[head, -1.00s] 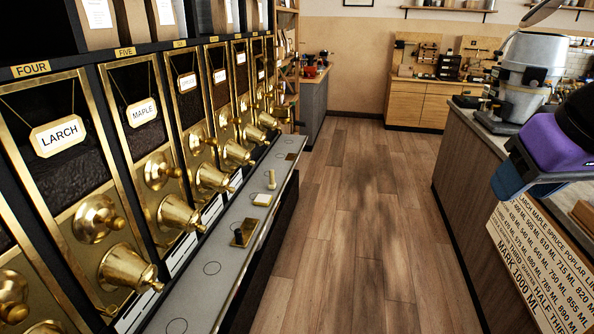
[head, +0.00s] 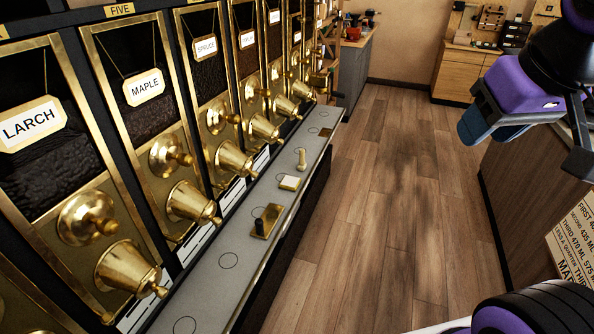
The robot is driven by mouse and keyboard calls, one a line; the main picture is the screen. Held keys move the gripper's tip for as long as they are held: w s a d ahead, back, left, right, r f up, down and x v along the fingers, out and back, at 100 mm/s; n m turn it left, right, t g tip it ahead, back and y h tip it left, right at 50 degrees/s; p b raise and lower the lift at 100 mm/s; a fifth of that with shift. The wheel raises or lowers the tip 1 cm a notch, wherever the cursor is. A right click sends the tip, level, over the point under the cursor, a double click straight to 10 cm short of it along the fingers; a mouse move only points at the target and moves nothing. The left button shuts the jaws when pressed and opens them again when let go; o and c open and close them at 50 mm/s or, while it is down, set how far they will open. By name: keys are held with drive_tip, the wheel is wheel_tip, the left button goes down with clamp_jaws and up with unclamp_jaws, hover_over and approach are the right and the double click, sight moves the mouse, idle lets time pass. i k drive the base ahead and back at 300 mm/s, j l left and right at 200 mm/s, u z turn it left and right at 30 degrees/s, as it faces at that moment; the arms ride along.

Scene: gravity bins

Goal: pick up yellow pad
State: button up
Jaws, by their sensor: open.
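The yellow pad (head: 289,183), a small pale yellow block, lies on the grey ledge (head: 229,240) below the bins. It is between a brass plate with a dark upright peg and a small pale peg-shaped piece. My gripper (head: 525,140) shows at the upper right, purple and dark with a blue part. It is open, with nothing visible in it. It is over the floor side, well to the right of the pad and apart from it.
The brass plate (head: 267,221) stands nearer than the pad; the pale peg-shaped piece (head: 301,160) is just beyond it. Brass bin spouts, such as one under MAPLE (head: 190,203), overhang the ledge's left side. The wooden floor (head: 390,200) is clear. A counter (head: 530,215) stands at right.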

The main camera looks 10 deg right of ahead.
sight(302, 166)
drive_tip(key=i+l+u, duration=0.45)
drive_tip(key=i+l, duration=0.25)
drive_tip(key=i, duration=0.25)
drive_tip(key=i+l+u, duration=0.45)
drive_tip(key=i+l, duration=0.4)
drive_tip(key=l, duration=0.25)
